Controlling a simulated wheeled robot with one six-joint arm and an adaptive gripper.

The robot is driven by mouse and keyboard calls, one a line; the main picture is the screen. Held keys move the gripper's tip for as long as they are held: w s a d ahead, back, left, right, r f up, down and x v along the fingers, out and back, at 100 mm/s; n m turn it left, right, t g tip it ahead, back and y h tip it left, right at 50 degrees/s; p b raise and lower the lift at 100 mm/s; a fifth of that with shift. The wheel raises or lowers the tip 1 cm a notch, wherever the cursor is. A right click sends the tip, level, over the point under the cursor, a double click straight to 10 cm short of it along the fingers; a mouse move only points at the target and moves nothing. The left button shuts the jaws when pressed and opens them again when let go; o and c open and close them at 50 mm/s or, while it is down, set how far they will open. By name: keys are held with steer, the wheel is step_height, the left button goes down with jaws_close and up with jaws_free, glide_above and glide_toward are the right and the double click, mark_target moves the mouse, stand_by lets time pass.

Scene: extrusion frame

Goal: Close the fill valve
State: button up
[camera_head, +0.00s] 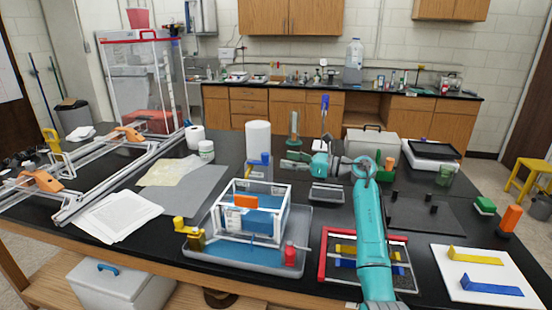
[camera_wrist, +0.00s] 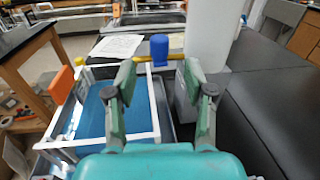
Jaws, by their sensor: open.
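My gripper (camera_head: 287,161) is open and points left, behind the right side of the white-framed tank (camera_head: 250,213). In the wrist view its fingers (camera_wrist: 158,78) stand apart with nothing between the tips. A valve with a blue knob (camera_wrist: 159,48) and a yellow bar (camera_wrist: 143,59) lies ahead, between the fingers as seen, apart from them. It also shows behind the tank in the head view (camera_head: 262,160). A yellow valve (camera_head: 184,228) stands at the tank's front left and a red one (camera_head: 290,254) at its front right. I cannot tell by label which is the fill valve.
The tank sits in a grey tray (camera_head: 205,252). A white roll (camera_head: 258,141) stands close behind the blue valve. An orange piece (camera_head: 244,201) is on the tank. A red-edged frame (camera_head: 323,255) lies right of the tray; black bench top is bare between some items.

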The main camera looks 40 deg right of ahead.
steer(key=shift+v, duration=1.55)
